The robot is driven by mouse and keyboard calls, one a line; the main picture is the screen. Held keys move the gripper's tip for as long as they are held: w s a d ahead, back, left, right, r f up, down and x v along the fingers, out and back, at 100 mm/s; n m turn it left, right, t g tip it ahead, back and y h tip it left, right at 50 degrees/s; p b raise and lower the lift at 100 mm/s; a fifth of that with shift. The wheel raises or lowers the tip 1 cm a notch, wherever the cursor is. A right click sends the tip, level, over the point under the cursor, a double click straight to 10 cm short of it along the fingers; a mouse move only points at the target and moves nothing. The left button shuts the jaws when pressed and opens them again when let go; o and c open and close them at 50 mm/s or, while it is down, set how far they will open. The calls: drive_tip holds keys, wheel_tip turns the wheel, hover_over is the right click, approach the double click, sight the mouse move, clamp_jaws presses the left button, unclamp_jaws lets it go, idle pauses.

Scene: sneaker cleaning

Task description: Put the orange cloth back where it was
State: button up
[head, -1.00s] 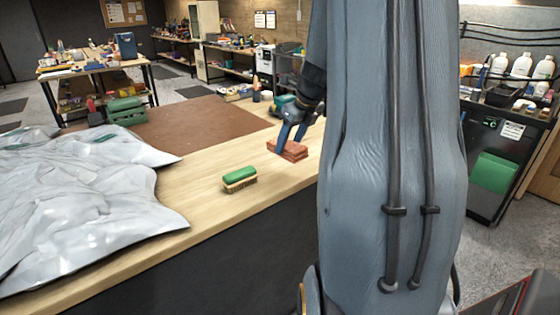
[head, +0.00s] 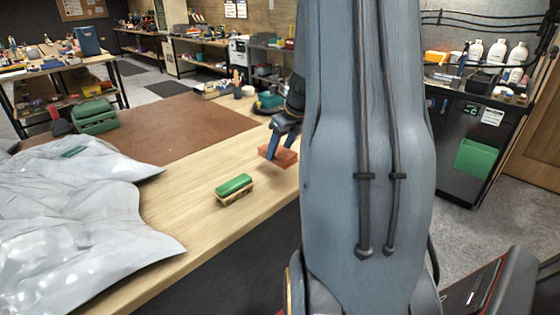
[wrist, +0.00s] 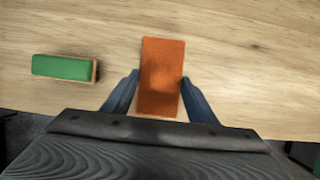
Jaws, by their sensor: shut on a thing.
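The orange cloth (wrist: 161,60) is a folded rectangular pad between my gripper's two blue fingers in the wrist view. It also shows in the head view (head: 285,155) near the table's right side, left of my arm. My gripper (head: 274,150) is shut on the cloth, with the fingers pointing down; it also shows in the wrist view (wrist: 160,80). I cannot tell whether the cloth touches the tabletop.
A green-topped brush (head: 235,188) lies on the wooden table (head: 190,230), left of the cloth. A crumpled grey sheet (head: 80,200) covers the left side. A brown mat (head: 190,130) lies behind. Bare wood surrounds the brush.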

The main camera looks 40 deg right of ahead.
drive_tip(key=shift+f, duration=2.25)
drive_tip(key=shift+f, duration=0.1)
drive_tip(key=o, duration=1)
